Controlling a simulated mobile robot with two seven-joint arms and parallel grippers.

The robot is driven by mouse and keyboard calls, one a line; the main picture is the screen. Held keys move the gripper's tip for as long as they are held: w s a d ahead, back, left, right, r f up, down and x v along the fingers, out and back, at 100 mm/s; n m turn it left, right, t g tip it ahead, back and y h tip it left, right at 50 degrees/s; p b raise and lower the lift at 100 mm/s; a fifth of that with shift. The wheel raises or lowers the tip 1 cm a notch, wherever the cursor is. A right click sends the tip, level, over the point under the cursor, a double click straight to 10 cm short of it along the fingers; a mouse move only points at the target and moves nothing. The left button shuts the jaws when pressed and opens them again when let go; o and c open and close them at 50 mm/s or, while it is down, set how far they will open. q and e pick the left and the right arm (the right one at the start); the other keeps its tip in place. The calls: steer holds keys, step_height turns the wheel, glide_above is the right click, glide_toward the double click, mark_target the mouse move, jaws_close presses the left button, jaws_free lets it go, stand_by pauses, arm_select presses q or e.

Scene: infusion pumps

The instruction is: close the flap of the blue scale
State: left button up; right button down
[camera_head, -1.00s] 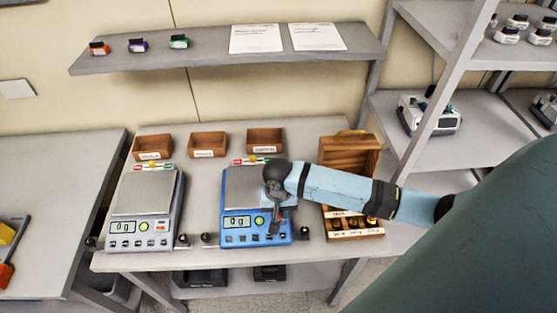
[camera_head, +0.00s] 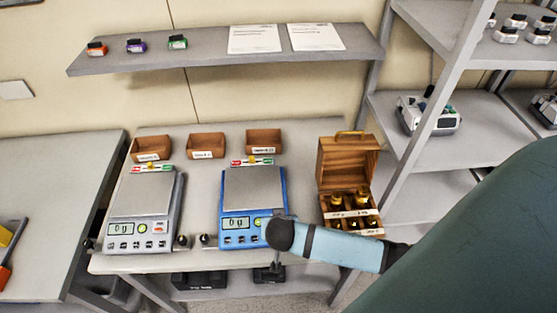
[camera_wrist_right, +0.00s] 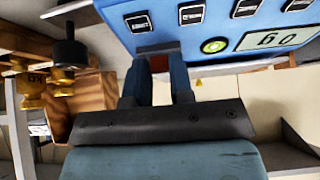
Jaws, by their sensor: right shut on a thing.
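The blue scale (camera_head: 232,233) stands on the table in the head view, its bare grey pan facing up and its display lit. Its front panel fills the top of the right wrist view (camera_wrist_right: 220,20), seen upside down. My right gripper (camera_wrist_right: 160,62) is at the scale's front right. Its fingers are shut on a small reddish piece (camera_wrist_right: 157,47) at the panel's lower edge, which looks like the flap; the fingers cover most of it. In the head view my wrist hides the fingertips and that corner. My left gripper is not in view.
A grey scale (camera_head: 143,227) stands left of the blue one. An open wooden box (camera_head: 347,160) with brass weights stands to the right, close to my arm. Three small brown bins (camera_head: 206,144) line the back. Small black knobs (camera_head: 205,240) sit between the scales.

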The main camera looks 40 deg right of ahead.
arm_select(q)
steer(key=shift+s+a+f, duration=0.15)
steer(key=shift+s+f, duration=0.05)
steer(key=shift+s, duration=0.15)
arm_select(e)
steer(key=c, duration=1)
jaws_free()
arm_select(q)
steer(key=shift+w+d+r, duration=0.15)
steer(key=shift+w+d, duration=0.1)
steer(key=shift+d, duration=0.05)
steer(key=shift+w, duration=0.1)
arm_select(e)
steer(key=shift+s+a+r, duration=0.1)
steer(key=shift+s+r, duration=0.05)
arm_select(q)
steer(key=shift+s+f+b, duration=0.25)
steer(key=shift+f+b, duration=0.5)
steer(key=shift+b, duration=0.1)
arm_select(e)
steer(key=v, duration=1.3)
steer(key=shift+s, duration=0.15)
